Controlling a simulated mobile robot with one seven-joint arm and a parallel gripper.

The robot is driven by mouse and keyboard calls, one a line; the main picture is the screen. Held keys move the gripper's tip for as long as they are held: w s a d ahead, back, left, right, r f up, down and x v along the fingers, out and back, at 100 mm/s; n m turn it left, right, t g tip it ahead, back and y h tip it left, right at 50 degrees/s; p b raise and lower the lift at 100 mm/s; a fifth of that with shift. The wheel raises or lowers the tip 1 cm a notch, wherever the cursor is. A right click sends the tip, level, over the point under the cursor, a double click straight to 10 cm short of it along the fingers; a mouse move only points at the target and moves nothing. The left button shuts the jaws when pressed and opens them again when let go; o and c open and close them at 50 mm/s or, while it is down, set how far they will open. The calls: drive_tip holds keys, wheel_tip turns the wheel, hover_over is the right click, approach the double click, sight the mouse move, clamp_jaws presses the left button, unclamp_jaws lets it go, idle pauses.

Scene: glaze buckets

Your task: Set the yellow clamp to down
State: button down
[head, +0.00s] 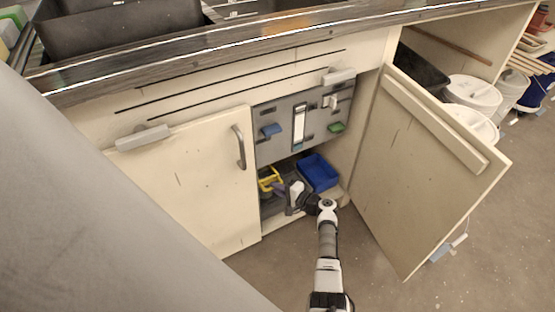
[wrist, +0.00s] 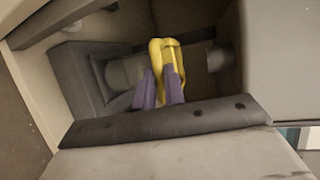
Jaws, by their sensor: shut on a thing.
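The yellow clamp (head: 268,178) is a loop-shaped handle inside the open cabinet under the counter, at the left of the opening. In the wrist view the yellow clamp (wrist: 157,58) stands up as a loop in front of a grey fitting with a round pipe-like part. My gripper (head: 284,186) reaches into the cabinet from the front. Its purple fingers (wrist: 160,84) are shut on the lower right part of the loop. The far side of the clamp is hidden.
A blue bin (head: 318,172) sits right of my gripper on the cabinet floor. A grey panel (head: 285,142) with blue and green handles hangs above it. The right cabinet door (head: 425,170) stands open; the left door (head: 190,180) is closed. White buckets (head: 472,93) stand at the far right.

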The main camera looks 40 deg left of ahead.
drive_tip(key=shift+f, duration=0.25)
drive_tip(key=c, duration=1.5)
unclamp_jaws()
drive_tip(key=shift+f, duration=0.1)
